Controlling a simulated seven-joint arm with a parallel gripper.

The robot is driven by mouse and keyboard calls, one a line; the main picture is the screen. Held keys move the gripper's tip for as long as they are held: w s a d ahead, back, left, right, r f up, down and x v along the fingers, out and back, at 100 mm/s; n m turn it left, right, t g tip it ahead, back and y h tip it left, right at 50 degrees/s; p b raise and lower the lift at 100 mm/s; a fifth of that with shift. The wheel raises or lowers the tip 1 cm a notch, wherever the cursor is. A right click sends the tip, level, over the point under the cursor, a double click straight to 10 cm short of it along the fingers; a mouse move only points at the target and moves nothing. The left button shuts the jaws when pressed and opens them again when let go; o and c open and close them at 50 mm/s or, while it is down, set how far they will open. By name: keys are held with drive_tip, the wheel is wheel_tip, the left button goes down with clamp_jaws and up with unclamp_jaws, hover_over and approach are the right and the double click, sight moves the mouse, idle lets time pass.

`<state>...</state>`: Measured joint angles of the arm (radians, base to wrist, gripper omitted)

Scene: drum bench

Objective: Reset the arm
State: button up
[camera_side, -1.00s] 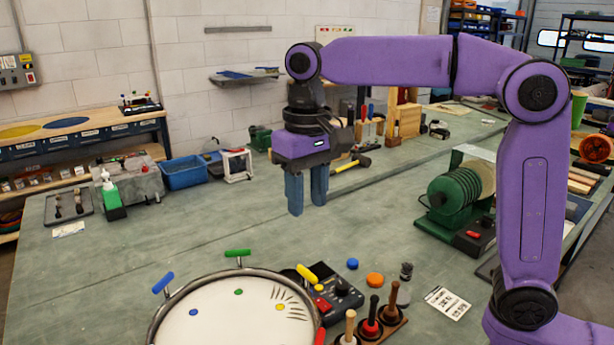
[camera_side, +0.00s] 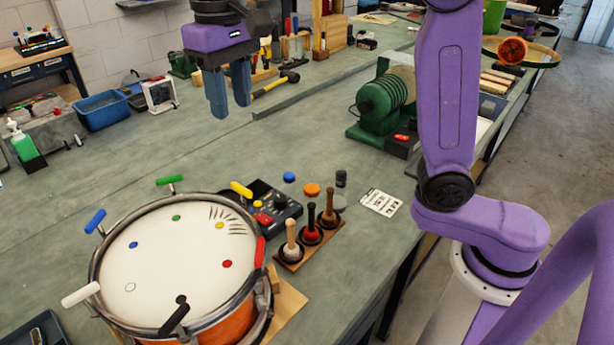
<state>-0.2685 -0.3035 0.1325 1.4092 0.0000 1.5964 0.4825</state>
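My gripper (camera_side: 231,106) hangs above the green bench, its two blue fingers pointing down with a gap between them. It is open, and nothing shows between the fingers. The purple wrist above it is partly cut off by the top edge. The drum (camera_side: 165,255) stands well below it in the picture, apart from the fingers. Coloured handles stick out around the drum's rim, and matching dots mark its white head.
A wooden stand holds three mallets (camera_side: 311,228) beside a black control box (camera_side: 270,207). A green ribbed machine (camera_side: 386,100) stands right of the gripper. A hammer (camera_side: 276,84) lies behind it, and a blue bin (camera_side: 102,110) sits left. The bench's middle is largely clear.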

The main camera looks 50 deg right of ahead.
drive_tip(key=s+d+f+n, duration=0.5)
drive_tip(key=s+d+f, duration=0.3)
drive_tip(key=s, duration=0.4)
drive_tip(key=s+d+f+n, duration=0.6)
drive_tip(key=s+d+f, duration=0.2)
drive_tip(key=s, duration=0.4)
drive_tip(key=shift+s+d+f+n, duration=0.15)
drive_tip(key=shift+s+f+n, duration=0.15)
drive_tip(key=shift+f, duration=0.2)
drive_tip(key=shift+o, duration=0.3)
drive_tip(key=o, duration=0.6)
drive_tip(key=shift+w+r, duration=0.1)
drive_tip(key=shift+w, duration=0.05)
drive_tip(key=shift+c, duration=0.2)
drive_tip(key=shift+o, duration=0.9)
drive_tip(key=w+a+r+n, duration=0.2)
drive_tip(key=w+a+r, duration=0.6)
drive_tip(key=w+a, duration=0.2)
drive_tip(key=shift+w+n, duration=0.3)
drive_tip(key=shift+w, duration=0.6)
drive_tip(key=n, duration=0.3)
approach(241, 187)
wheel_tip(241, 187, down, 10)
drive_tip(key=shift+f, duration=0.15)
